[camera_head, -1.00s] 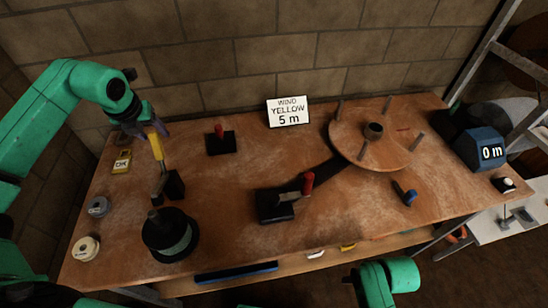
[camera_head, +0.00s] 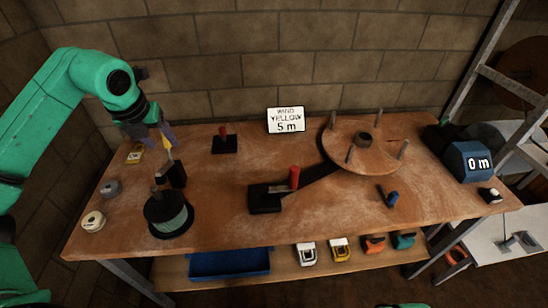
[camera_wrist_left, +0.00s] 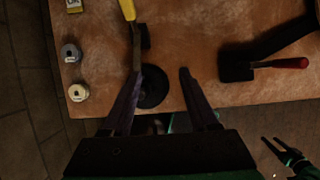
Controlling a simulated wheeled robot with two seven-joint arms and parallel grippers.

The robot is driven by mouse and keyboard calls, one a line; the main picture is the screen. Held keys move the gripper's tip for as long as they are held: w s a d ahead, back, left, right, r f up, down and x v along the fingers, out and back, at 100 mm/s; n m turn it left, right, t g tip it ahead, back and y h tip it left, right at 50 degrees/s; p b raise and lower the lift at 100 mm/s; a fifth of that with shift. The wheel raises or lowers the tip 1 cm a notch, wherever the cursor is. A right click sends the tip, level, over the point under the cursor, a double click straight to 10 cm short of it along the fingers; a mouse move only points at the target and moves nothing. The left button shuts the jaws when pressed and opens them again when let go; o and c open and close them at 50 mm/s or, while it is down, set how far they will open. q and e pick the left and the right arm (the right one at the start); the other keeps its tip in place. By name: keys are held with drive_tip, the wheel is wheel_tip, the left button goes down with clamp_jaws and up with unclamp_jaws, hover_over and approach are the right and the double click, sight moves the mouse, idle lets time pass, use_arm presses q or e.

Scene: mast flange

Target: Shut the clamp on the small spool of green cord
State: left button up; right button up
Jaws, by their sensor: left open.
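The small spool of green cord (camera_head: 174,222) stands at the table's front left, with black flanges. It shows dark in the left wrist view (camera_wrist_left: 154,88), beyond and between my fingers. The clamp's black body (camera_head: 177,174) stands just behind it. Its yellow handle (camera_head: 167,144) stands up, partly hidden by my gripper; the handle also shows at the top of the wrist view (camera_wrist_left: 127,9). My left gripper (camera_head: 164,137) is open by the handle's upper end; contact cannot be told. A dark forked shape with green, apparently my right gripper (camera_wrist_left: 274,148), shows at the wrist view's lower right.
A red-handled clamp (camera_head: 267,196) stands mid-table before the round pegged wheel (camera_head: 372,158). A sign (camera_head: 286,120) reads "WIND YELLOW 5 m"; a blue counter (camera_head: 468,162) reads 0 m. Grey (camera_head: 111,188) and cream (camera_head: 93,221) rolls lie at left. A blue tray (camera_head: 230,265) sits below.

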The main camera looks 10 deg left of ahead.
use_arm(q)
drive_tip(key=w+d+r+m+t+h, duration=0.1)
drive_tip(key=d+h, duration=0.4)
drive_tip(key=d, duration=0.7)
drive_tip(key=w+d+m+t+h, duration=0.1)
drive_tip(key=d+h, duration=0.4)
drive_tip(key=d, duration=0.7)
drive_tip(key=shift+w+d+r+m+t+h, duration=0.15)
drive_tip(key=shift+w+r+m+t+h, duration=0.25)
drive_tip(key=shift+m+t, duration=0.25)
use_arm(e)
drive_tip(key=shift+s+d, duration=0.15)
drive_tip(key=shift+d, duration=0.05)
